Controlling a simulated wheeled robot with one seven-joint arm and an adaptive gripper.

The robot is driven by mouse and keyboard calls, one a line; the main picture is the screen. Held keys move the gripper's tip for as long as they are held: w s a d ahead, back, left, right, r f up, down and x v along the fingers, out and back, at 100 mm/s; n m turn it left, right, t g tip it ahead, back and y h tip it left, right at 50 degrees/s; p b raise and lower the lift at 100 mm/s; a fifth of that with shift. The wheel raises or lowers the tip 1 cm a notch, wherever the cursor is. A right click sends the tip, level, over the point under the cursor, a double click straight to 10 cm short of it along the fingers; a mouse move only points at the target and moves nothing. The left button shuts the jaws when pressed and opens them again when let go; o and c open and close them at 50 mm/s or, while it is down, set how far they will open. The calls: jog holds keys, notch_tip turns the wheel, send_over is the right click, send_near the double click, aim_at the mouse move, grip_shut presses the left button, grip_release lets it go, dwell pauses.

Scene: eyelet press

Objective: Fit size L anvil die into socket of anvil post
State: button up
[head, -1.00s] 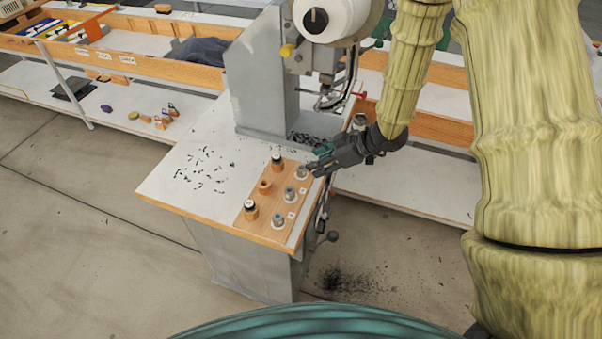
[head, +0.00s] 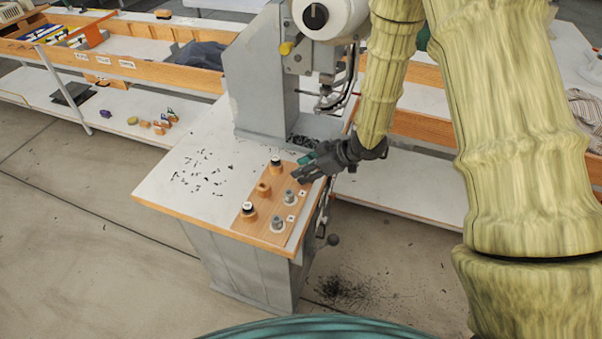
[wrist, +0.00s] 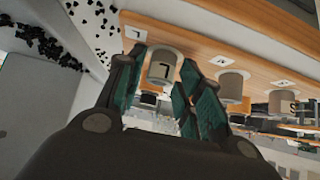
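The size L anvil die (wrist: 160,72) is a grey cylinder with a dark L-like mark. In the wrist view it stands on the wooden board beside an L label (wrist: 135,33). My gripper (wrist: 164,60) has its two green-padded fingers spread, one on each side of this die; I cannot tell whether they touch it. In the head view my gripper (head: 306,170) is over the board's back right corner and hides this die. The press (head: 262,75) stands behind. Its anvil post and socket cannot be made out; my arm covers part of that area.
The wooden board (head: 240,226) also holds two more grey dies (head: 289,197) (head: 278,224), two black-topped pieces (head: 276,164) (head: 249,210) and a wooden peg (head: 263,189). Dark scraps (head: 200,172) litter the white table top. A shelf bench (head: 150,70) runs behind.

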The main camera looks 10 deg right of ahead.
jog(key=c, duration=0.5)
jog(key=shift+r+p, duration=2.95)
jog(key=shift+r, duration=0.05)
